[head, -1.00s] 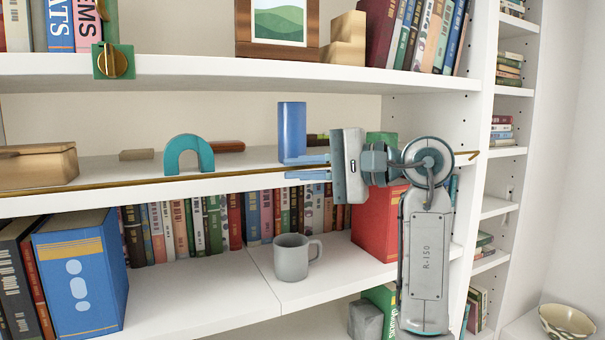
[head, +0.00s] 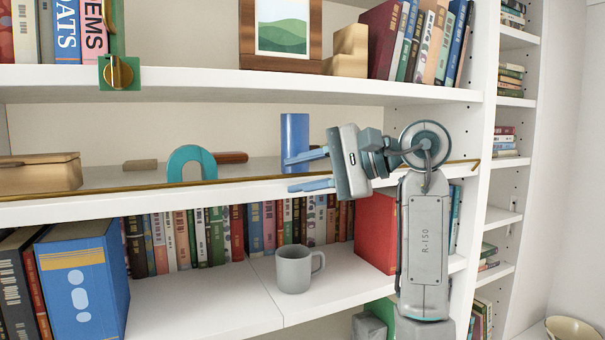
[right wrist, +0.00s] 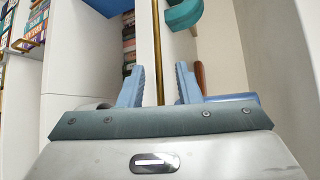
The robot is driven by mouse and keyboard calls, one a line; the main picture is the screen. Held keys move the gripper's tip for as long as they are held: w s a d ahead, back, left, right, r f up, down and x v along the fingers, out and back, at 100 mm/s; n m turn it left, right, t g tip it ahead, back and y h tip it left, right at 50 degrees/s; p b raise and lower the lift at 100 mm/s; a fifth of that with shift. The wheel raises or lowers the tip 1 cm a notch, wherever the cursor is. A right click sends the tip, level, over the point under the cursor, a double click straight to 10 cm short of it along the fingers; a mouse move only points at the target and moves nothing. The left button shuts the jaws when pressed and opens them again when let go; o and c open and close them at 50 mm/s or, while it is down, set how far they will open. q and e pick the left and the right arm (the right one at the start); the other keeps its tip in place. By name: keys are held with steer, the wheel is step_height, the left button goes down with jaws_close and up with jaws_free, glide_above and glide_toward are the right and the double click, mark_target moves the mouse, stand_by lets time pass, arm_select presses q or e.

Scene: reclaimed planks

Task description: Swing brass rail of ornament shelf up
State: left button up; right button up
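The thin brass rail (head: 230,184) runs low along the front edge of the middle shelf (head: 120,208) of the white unit. Its bent right end (head: 476,164) shows beyond my right arm. My right gripper (head: 307,171) is open, with one blue finger above the rail's line and one below. In the right wrist view the rail (right wrist: 156,45) passes between the two spread fingers (right wrist: 158,87); I see no finger touching it. Part of the rail is hidden behind my gripper body and arm. My left gripper is out of view.
A blue cylinder (head: 295,137) stands just behind my fingers. A teal arch (head: 191,154) and a wooden box (head: 40,173) are on the same shelf. A grey mug (head: 293,270) is below. A brass knob on a green plate (head: 119,73) sits at the upper shelf's edge.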

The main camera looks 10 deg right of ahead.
steer(key=shift+d, duration=0.3)
steer(key=b+v, duration=0.5)
steer(key=v, duration=0.5)
steer(key=shift+s, duration=0.2)
steer(key=shift+r, duration=0.1)
